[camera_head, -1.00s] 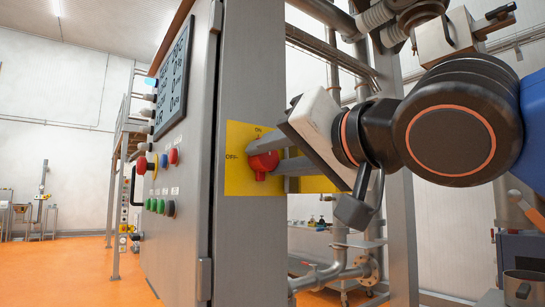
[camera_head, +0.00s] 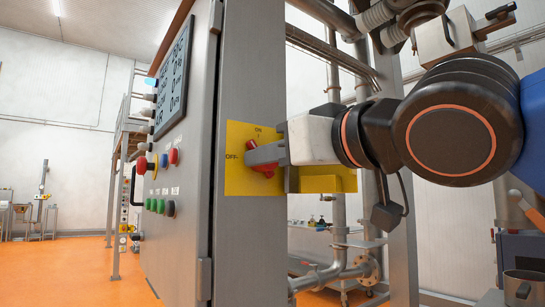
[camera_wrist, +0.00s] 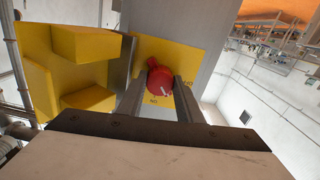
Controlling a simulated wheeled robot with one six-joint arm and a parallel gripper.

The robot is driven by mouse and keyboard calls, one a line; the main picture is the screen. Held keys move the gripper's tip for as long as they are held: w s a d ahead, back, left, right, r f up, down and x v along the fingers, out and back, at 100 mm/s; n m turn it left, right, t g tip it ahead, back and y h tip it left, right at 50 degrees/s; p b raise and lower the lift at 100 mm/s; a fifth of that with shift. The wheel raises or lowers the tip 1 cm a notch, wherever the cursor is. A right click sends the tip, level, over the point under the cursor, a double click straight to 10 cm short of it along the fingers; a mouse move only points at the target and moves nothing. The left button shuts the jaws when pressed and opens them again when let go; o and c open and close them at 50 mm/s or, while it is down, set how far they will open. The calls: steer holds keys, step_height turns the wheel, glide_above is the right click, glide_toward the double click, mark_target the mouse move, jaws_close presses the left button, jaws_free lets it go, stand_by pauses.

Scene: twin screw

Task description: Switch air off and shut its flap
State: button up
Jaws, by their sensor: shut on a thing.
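A red rotary switch (camera_head: 265,171) sits on a yellow plate (camera_head: 238,180) on the side of a grey cabinet. The plate reads ON at the top and OFF at the left. My gripper (camera_head: 262,154) reaches in from the right, its fingers on either side of the switch knob and shut on it. In the wrist view the red knob (camera_wrist: 160,82) sits between the two grey fingers. The knob appears tilted toward the upper left in the head view; its exact setting is partly hidden by the fingers.
The cabinet front (camera_head: 180,215) carries a display (camera_head: 174,77), a red mushroom button and several coloured buttons. Pipes and a steel post (camera_head: 402,240) stand right of the cabinet. Open orange floor lies at the left.

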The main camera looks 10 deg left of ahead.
steer(key=shift+n, duration=5)
steer(key=shift+f, duration=0.1)
steer(key=o, duration=1)
steer(key=shift+o, duration=0.2)
steer(key=v, duration=1.7)
steer(key=shift+d, duration=0.2)
